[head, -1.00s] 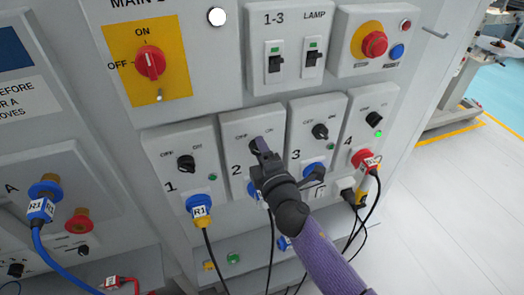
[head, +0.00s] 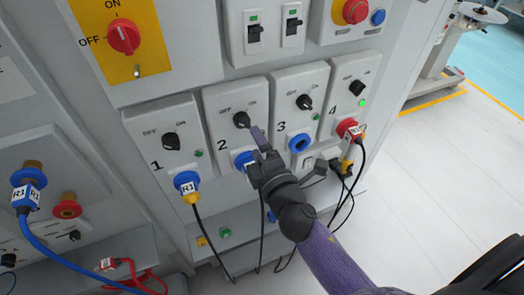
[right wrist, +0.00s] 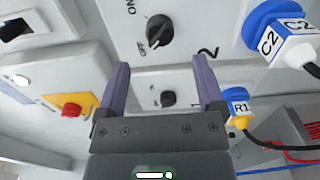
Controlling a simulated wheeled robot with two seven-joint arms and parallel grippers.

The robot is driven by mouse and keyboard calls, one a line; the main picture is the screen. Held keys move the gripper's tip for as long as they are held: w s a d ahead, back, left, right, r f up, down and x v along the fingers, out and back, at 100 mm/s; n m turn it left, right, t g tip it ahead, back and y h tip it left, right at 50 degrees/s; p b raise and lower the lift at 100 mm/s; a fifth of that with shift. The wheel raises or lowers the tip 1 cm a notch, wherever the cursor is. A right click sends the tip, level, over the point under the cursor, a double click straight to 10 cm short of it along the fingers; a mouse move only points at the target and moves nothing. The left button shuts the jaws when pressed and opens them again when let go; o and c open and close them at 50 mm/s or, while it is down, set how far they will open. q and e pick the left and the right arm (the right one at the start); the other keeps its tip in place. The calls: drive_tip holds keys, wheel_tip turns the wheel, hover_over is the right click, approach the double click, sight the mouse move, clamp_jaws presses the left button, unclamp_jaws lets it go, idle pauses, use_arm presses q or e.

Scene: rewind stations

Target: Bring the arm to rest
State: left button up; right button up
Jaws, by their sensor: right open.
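My right gripper (head: 258,135) is just below and right of the black knob of station 2 (head: 242,120) in the head view. In the right wrist view the two purple fingers of the same gripper (right wrist: 162,85) stand apart with nothing between them. The station 2 knob (right wrist: 160,32) shows beyond the fingertips, clear of them. The station 1 knob (right wrist: 168,98) shows between the fingers, farther back. My gripper and arm hide part of station 2, including its blue socket. My left gripper is not in view.
Stations 1 (head: 171,142), 3 (head: 304,102) and 4 (head: 358,88) flank station 2. Station 4 has a lit green lamp and a red plug (head: 348,129). A blue-yellow plug (head: 187,185) sits in station 1. Cables hang below. Open floor (head: 430,160) lies to the right.

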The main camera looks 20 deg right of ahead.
drive_tip(key=shift+s, duration=1.65)
